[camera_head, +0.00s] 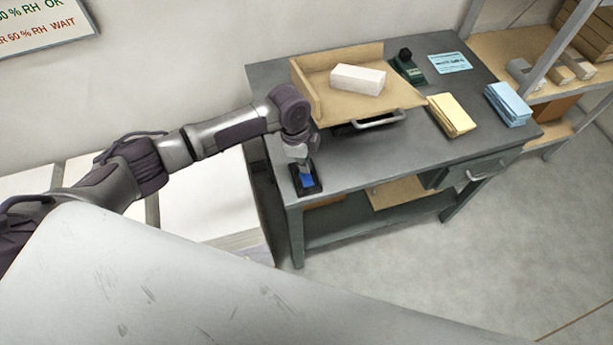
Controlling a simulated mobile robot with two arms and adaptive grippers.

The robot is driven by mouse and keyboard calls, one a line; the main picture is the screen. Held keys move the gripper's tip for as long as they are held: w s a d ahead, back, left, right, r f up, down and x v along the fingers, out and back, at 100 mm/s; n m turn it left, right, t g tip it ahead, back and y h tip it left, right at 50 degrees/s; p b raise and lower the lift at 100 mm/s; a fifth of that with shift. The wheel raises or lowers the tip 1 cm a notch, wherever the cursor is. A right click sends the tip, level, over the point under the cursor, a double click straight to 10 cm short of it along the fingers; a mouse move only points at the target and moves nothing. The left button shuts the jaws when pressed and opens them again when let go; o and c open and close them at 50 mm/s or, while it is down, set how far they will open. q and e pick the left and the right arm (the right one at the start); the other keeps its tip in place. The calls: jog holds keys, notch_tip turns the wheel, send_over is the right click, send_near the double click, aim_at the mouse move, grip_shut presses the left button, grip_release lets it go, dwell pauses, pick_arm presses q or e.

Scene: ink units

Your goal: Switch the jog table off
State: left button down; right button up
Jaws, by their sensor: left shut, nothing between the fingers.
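The jog table (408,98) is a tilted wooden tray with raised back and left walls, standing on the grey workbench (375,160). A white block of paper (357,79) lies on it. A metal bar handle (380,121) shows under its front edge. A small black box with a blue face (307,181) sits at the bench's front left corner; I cannot tell whether it is the switch or how it is set. My left gripper (304,165) points down at this box, shut and empty. Its tips cover the box's back part, and contact is unclear. My right gripper is out of view.
A dark green stamp-like device (407,68), a blue card (450,63), a yellow stack (452,115) and a blue stack (508,104) are on the bench. A shelf rack (545,60) stands at right. The bench's front middle is clear.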

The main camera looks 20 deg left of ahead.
pick_arm(q)
jog(key=shift+f+b, duration=0.6)
jog(key=shift+f, duration=0.5)
dwell(1.0)
notch_tip(320, 180, up, 7)
jog(key=p, duration=0.7)
jog(key=shift+r, duration=0.1)
dwell(0.4)
